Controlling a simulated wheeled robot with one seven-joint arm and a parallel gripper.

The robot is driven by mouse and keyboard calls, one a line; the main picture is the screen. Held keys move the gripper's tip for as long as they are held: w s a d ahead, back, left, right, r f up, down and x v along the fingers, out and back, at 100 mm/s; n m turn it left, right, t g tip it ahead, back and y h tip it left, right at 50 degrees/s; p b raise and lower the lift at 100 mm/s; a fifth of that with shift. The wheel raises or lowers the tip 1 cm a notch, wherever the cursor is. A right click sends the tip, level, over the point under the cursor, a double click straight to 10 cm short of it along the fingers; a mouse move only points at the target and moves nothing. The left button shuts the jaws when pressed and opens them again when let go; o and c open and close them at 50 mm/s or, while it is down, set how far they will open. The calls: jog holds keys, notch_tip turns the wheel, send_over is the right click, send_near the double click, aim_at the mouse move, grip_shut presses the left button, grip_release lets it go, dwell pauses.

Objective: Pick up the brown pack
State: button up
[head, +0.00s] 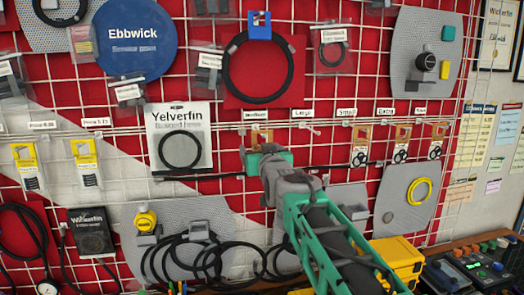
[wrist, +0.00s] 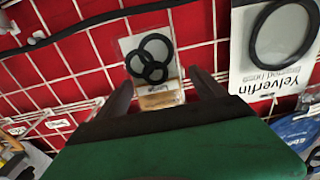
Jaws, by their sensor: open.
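A brown-topped pack (wrist: 152,65) with several black rings hangs on the grid wall, ahead of my gripper in the wrist view. Its tan-brown header (wrist: 160,99) shows between the fingers. In the head view only that brown header (head: 262,136) shows above my gripper, which hides the rest. My gripper (head: 258,158) is open and empty, up close to the wall.
Similar brown-topped packs (head: 362,146) hang to the right. A white Yelverfin pack (head: 179,136) hangs close on the left. A red card with a large black ring (head: 264,70) is above. A dark strip (head: 190,177) runs along the grid. A bench with controls (head: 480,267) is lower right.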

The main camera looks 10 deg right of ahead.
jog(key=shift+w, duration=0.55)
jog(key=shift+c, duration=0.3)
jog(key=c, duration=1.3)
